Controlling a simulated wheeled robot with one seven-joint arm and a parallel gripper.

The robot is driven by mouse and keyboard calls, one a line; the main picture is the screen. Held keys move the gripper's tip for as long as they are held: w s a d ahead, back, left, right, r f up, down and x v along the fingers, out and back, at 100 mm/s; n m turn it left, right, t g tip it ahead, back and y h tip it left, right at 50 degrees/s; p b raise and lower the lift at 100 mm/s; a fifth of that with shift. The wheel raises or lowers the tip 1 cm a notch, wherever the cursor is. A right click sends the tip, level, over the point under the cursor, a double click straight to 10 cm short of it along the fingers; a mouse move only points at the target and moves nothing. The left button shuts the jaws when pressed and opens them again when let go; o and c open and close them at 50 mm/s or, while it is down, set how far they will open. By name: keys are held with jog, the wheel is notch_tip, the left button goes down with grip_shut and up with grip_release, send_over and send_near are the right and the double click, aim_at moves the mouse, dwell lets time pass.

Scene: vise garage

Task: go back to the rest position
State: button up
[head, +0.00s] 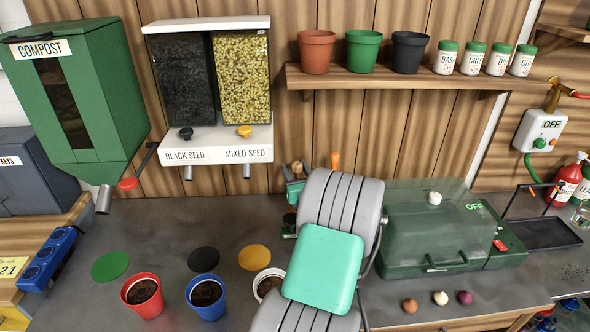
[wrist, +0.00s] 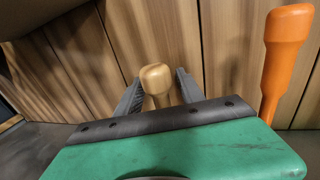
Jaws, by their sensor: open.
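My gripper (wrist: 158,82) shows in the wrist view as two dark grey fingers standing apart, so it is open. A pale wooden handle (wrist: 157,78) with a rounded top shows between the fingers. I cannot tell whether either finger touches it. An orange handle (wrist: 284,58) stands upright to the right of the fingers. In the head view, my grey arm with its mint-green panel covers the middle of the bench and hides most of my gripper. The orange handle (head: 335,160) and the wooden handle (head: 297,168) show behind the arm near the back wall.
A green lidded case (head: 420,245) stands right of my arm, with small round items in front. Red (head: 143,296) and blue (head: 206,297) pots stand on the left, below the seed dispenser (head: 205,150). A wooden shelf (head: 420,80) with pots and jars runs above. The bench's left middle is partly clear.

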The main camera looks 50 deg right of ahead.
jog(key=o, duration=0.5)
dwell(0.4)
jog(key=shift+v, duration=3.5)
